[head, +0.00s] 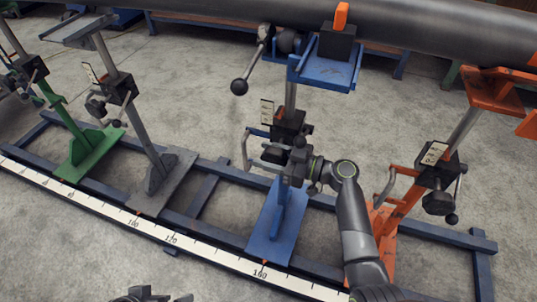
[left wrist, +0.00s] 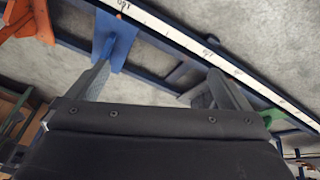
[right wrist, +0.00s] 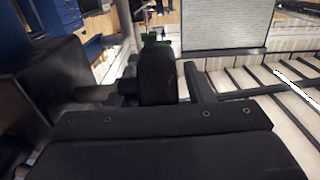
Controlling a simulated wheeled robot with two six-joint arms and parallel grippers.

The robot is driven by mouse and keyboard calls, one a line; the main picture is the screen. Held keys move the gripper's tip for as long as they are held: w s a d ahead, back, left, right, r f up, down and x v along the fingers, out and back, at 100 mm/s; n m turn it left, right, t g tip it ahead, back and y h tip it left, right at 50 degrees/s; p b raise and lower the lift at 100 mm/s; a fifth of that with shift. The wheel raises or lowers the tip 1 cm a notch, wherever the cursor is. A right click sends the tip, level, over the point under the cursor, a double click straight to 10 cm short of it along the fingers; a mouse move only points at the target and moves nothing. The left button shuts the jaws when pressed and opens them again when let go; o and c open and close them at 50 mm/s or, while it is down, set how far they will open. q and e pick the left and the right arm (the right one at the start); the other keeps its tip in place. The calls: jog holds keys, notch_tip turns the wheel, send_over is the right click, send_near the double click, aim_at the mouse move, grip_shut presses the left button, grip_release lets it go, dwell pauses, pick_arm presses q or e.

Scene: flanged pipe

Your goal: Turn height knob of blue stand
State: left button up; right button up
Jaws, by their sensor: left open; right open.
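The blue stand (head: 278,222) stands on the rail in the middle of the head view, with a black clamp block (head: 288,124) on its grey post. My right gripper (head: 298,164) is at the block's lower side and partly hides the knob there. In the right wrist view the dark height knob (right wrist: 157,76) stands between the open fingers of the right gripper (right wrist: 160,86); contact cannot be told. The block (right wrist: 45,82) is at left. My left gripper (head: 152,298) shows at the bottom edge of the head view. Its fingers are apart and empty in the left wrist view (left wrist: 160,88).
An orange stand (head: 438,172) is close to the right of my right arm. Grey (head: 150,175) and green (head: 88,150) stands are at left. A large dark pipe (head: 430,30) crosses above. A white scale (head: 190,240) runs along the rail.

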jog(key=c, duration=1)
jog(key=shift+r, duration=0.1)
jog(key=shift+h+p, duration=0.4)
jog(key=shift+p, duration=0.05)
jog(key=shift+f+h, duration=0.2)
jog(key=shift+h, duration=0.1)
pick_arm(q)
jog(key=shift+s+a+f+g, duration=0.1)
jog(key=shift+a+f+g, duration=0.1)
jog(key=shift+f, duration=0.25)
jog(key=shift+s+a+f+g, duration=0.1)
jog(key=shift+a+f+g, duration=0.1)
jog(key=shift+f, duration=0.25)
jog(key=shift+w+d+r, duration=0.1)
jog(key=shift+w+r, duration=0.05)
jog(key=shift+r, duration=0.05)
pick_arm(e)
jog(key=o, duration=1)
